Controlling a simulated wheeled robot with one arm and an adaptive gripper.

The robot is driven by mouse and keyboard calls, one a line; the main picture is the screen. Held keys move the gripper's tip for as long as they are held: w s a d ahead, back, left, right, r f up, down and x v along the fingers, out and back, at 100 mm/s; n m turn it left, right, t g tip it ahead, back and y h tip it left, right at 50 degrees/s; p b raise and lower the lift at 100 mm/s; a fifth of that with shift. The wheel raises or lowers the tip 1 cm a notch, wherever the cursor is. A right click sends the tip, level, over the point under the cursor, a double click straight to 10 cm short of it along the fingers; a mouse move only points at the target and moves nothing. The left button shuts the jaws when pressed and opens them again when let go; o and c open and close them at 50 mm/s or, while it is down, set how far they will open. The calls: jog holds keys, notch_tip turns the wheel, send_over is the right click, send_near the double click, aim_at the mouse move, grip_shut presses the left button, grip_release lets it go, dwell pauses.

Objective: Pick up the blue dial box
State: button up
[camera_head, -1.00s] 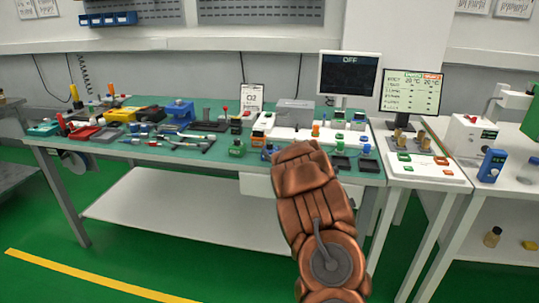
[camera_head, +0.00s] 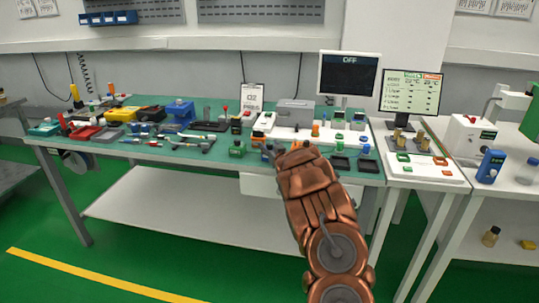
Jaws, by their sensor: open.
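A blue upright box (camera_head: 490,166) with a small light display, which looks like the blue dial box, stands on the white table at the far right. Its dial is too small to make out. My copper-coloured arm reaches up from the bottom middle toward the green bench's front edge. My gripper (camera_head: 273,152) shows only as small dark parts past the arm's tip. It is open, and I see nothing held in it. It is well to the left of the blue box and apart from it.
The green-topped bench (camera_head: 100,150) is crowded with tools, trays and small devices. A monitor (camera_head: 349,75) and a readout screen (camera_head: 412,93) stand behind. A clear bottle (camera_head: 527,172) stands right of the blue box. The green floor in front is clear.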

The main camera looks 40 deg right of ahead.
grip_shut()
dwell(0.4)
jog(key=shift+r, duration=0.1)
